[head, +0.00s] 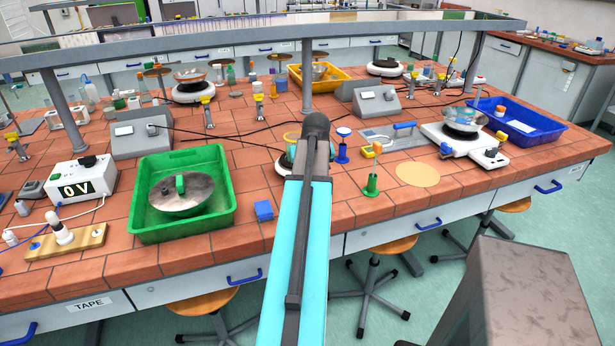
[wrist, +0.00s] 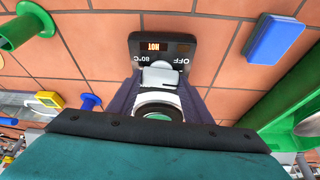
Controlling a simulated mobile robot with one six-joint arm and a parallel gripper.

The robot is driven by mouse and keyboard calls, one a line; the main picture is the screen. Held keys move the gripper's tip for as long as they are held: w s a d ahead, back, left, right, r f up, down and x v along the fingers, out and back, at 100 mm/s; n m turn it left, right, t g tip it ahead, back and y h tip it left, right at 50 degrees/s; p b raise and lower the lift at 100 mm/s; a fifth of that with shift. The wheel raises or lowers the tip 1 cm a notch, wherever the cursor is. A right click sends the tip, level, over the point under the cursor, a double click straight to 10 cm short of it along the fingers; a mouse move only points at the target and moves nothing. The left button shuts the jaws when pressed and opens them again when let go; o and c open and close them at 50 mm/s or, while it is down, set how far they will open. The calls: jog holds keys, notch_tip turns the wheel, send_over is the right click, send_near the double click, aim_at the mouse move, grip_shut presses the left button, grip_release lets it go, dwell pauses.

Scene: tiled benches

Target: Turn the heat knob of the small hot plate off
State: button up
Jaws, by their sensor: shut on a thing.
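The small hot plate (head: 285,160) stands at the front middle of the bench, largely hidden behind my arm in the head view. In the wrist view its dark control panel (wrist: 148,42) shows upside down, with a lit HOT display and the marks OFF and 80°C. A pale heat knob (wrist: 160,77) sits below these marks. My gripper (wrist: 160,82) is shut on the knob, one dark finger on each side. The fingers cover the knob's edges, and I cannot tell which mark it points to. The gripper is hidden in the head view.
A green tray (head: 143,230) with a metal lid stands left, and a blue block (head: 264,211) lies near it. A green stand (head: 371,187) and a blue stand (head: 342,155) are close on the right. A tan disc (head: 417,174) lies farther right on the tiles.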

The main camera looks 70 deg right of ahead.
jog(key=shift+s+f+n, duration=0.1)
jog(key=shift+s+n, duration=0.1)
jog(key=shift+n, duration=0.4)
jog(key=o, duration=1.1)
jog(key=shift+c, duration=0.2)
jog(key=shift+r, duration=0.25)
jog(key=b+v, duration=0.2)
jog(key=v, duration=1.1)
jog(key=shift+s+r, duration=0.2)
jog(key=shift+r, duration=0.05)
jog(key=shift+s, duration=0.1)
